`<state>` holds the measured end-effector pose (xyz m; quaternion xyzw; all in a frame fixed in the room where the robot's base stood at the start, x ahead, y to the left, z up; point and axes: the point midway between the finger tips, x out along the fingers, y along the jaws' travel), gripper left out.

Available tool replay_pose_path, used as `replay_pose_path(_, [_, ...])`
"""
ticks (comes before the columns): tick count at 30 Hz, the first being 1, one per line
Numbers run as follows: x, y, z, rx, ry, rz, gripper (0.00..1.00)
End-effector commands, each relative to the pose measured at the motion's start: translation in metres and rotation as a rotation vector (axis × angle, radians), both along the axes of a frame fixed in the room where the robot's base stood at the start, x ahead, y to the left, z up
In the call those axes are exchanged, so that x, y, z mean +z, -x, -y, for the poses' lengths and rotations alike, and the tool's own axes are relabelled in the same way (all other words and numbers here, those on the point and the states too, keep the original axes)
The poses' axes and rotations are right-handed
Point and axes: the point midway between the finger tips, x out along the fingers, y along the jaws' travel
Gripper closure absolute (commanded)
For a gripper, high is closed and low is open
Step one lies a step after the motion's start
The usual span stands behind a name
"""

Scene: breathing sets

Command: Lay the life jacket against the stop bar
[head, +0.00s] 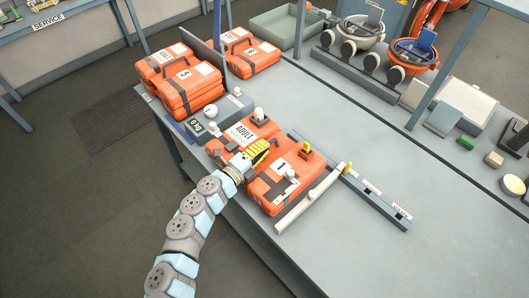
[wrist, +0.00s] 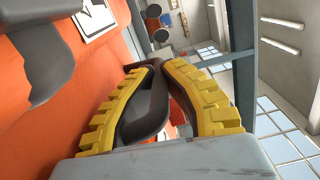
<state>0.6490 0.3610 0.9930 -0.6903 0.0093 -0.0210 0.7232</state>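The orange life jacket marked 1 (head: 283,180) lies on the bench near its front edge, with dark straps and a white label. Its orange side also fills the left of the wrist view (wrist: 60,110). My gripper (head: 259,152) is at its far left edge. In the wrist view, my yellow ribbed fingers (wrist: 160,72) close around a dark handle loop (wrist: 150,108). A pale bar (head: 312,198), possibly the stop bar, lies along the jacket's right side. A blue-grey rail (head: 378,203) with small labels runs beyond it. Contact between jacket and bar cannot be told.
An orange pack marked ADULT (head: 241,134) lies close to my gripper's left. A grey scale-like box (head: 219,115) and stacked orange packs (head: 187,82) stand farther back.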

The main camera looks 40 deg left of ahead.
Motion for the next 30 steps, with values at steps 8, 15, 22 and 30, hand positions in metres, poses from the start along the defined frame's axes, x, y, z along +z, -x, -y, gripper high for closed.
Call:
replay_pose_path(8, [-0.01, -0.008, -0.005, 0.001, -0.001, 0.002, 1.0])
replay_pose_path(15, [-0.016, -0.012, -0.008, 0.003, 0.001, 0.002, 1.0])
replay_pose_path(22, [-0.042, -0.013, -0.008, 0.002, 0.001, 0.003, 1.0])
replay_pose_path(30, [-0.047, -0.013, -0.008, 0.002, -0.001, 0.002, 1.0])
